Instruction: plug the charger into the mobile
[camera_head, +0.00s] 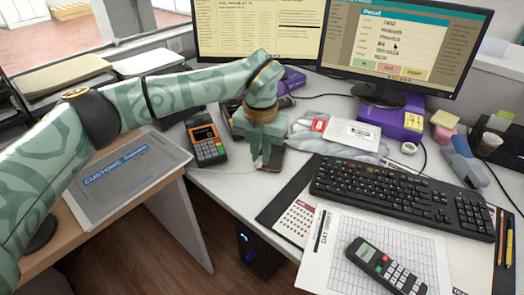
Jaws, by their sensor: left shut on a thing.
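My left gripper (262,163) reaches down over the white desk, between the card terminal and the grey plastic mailing bag. Its fingers are shut on what seems to be the charger's small plug, which they hide. A thin pale cable (228,172) curves over the desk from the fingertips to the left. The mobile (272,161), a dark flat thing, lies partly hidden behind and right of the fingers. I cannot tell whether plug and mobile touch. My right gripper is not in view.
The card terminal (206,143) stands close left of the gripper. The grey mailing bag (345,137) lies close right. The black keyboard (402,194), a handset (384,266) and papers fill the right front. Monitors stand behind. Bare desk (240,200) lies in front of the gripper.

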